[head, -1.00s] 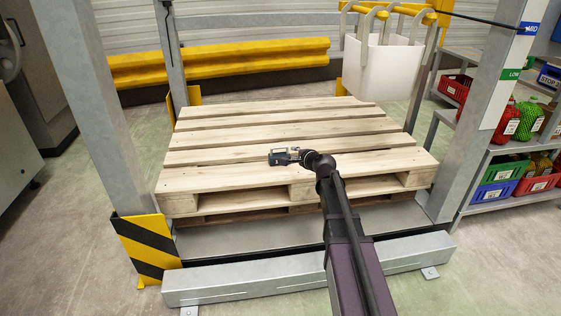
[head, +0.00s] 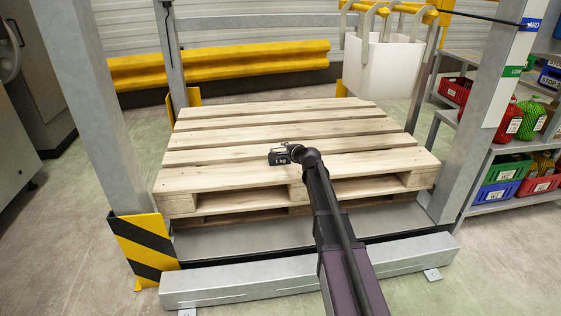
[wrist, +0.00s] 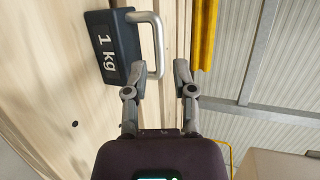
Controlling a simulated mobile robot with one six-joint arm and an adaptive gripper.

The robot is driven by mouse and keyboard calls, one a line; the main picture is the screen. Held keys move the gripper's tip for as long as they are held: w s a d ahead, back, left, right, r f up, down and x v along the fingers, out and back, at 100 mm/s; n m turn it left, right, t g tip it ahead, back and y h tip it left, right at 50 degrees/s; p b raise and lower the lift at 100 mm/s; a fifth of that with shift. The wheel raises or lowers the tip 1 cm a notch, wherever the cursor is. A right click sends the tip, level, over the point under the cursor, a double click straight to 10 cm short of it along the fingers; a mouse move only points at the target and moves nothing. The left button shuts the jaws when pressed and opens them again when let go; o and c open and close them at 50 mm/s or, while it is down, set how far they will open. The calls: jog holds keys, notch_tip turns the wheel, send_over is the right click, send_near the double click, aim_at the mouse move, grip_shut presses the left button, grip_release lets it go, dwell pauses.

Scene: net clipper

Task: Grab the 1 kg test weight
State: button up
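The 1 kg test weight (head: 279,160) is a small dark block with white "1 kg" lettering and a pale metal handle. It stands on the wooden pallet (head: 220,178), near the middle of its front part. In the wrist view the weight (wrist: 110,50) is at the upper left, with its handle (wrist: 158,45) on the right side of the block. My gripper (wrist: 159,70) is open, its two fingertips apart at the near end of the handle. Whether they touch it I cannot tell. In the head view my gripper (head: 294,150) is just right of the weight, its fingers too small to make out.
Grey posts (head: 100,120) stand left and right of the pallet. A white bag (head: 382,64) hangs from yellow bars at the back right. Shelves with coloured bins (head: 497,191) are on the right. The rest of the pallet top is clear.

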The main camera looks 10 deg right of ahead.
aim_at(280, 147)
dwell(0.3)
jog(key=shift+b+x, duration=0.95)
jog(key=shift+x, duration=1.65)
jog(key=shift+d, duration=0.1)
grip_shut()
